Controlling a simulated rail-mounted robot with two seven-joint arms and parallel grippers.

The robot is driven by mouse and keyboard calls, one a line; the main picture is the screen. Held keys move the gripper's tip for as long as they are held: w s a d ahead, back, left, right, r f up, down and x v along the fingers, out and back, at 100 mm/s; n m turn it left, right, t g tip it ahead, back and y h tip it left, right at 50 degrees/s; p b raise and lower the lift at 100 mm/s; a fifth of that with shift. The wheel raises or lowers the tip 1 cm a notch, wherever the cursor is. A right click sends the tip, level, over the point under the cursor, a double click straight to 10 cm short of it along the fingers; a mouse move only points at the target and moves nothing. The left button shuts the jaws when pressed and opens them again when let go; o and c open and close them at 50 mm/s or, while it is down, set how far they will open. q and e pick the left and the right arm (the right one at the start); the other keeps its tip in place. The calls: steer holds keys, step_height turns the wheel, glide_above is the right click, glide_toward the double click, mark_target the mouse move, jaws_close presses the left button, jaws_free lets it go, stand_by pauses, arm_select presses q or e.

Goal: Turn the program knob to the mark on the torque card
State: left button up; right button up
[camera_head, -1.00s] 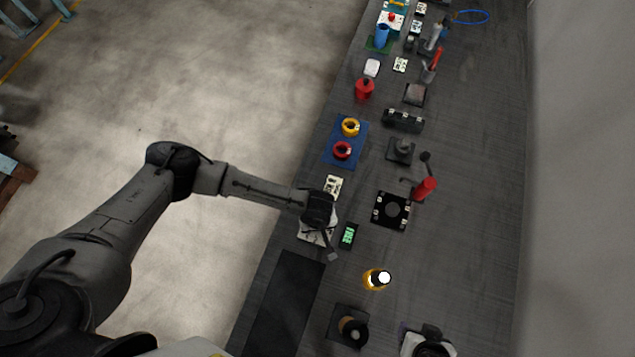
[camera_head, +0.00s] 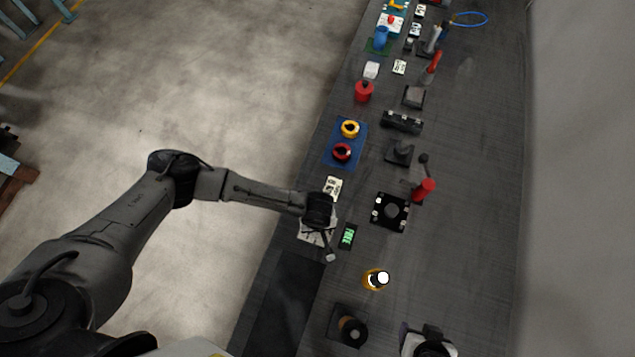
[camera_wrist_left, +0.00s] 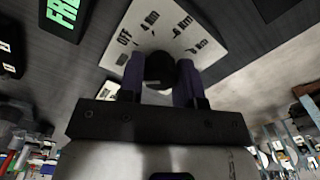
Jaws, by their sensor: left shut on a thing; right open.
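The program knob (camera_wrist_left: 160,68) is dark and round on a white dial plate (camera_wrist_left: 150,25) printed with OFF and several Nm values. My left gripper (camera_wrist_left: 160,80) is shut on it, one purple-grey finger on each side. The fingers and palm hide part of the plate, and I cannot make out the knob's pointer. In the head view the plate (camera_head: 312,236) is partly under my left wrist. A small white card (camera_head: 333,187) with dark print lies just beyond; its mark is unreadable. My right gripper (camera_head: 430,343) is open at the bottom edge, partly cut off.
A black display (camera_head: 348,236) reading FREE in green stands right of the plate. A black square plate (camera_head: 378,222), a yellow-ringed lamp (camera_head: 372,281) and a red cylinder (camera_head: 424,189) lie to the right. A dark mat (camera_head: 275,310) is empty in front.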

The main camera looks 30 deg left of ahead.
arm_select(q)
steer(key=shift+s+r+m+p, duration=0.15)
steer(key=shift+m+p, duration=0.75)
steer(key=shift+p, duration=1.65)
steer(key=shift+w+r+m+p, duration=0.15)
steer(key=shift+m+p, duration=0.75)
steer(key=shift+p, duration=1.6)
steer(key=shift+f+m+p, duration=0.15)
steer(key=shift+m+p, duration=0.5)
steer(key=shift+m, duration=0.55)
steer(key=m+p, duration=0.1)
steer(key=m, duration=0.1)
steer(key=shift+f+m, duration=0.1)
steer(key=shift+m, duration=0.3)
steer(key=m, duration=0.3)
steer(key=shift+m, duration=0.3)
steer(key=m, duration=0.3)
steer(key=shift+d+m+p, duration=0.1)
steer(key=shift+m+p, duration=0.2)
steer(key=shift+p, duration=0.1)
steer(key=m, duration=0.3)
steer(key=shift+m, duration=0.4)
steer(key=m, duration=0.3)
steer(key=shift+m, duration=0.3)
steer(key=m, duration=0.2)
steer(key=shift+m, duration=0.3)
steer(key=m+b, duration=0.1)
steer(key=m, duration=0.2)
steer(key=shift+m, duration=1.1)
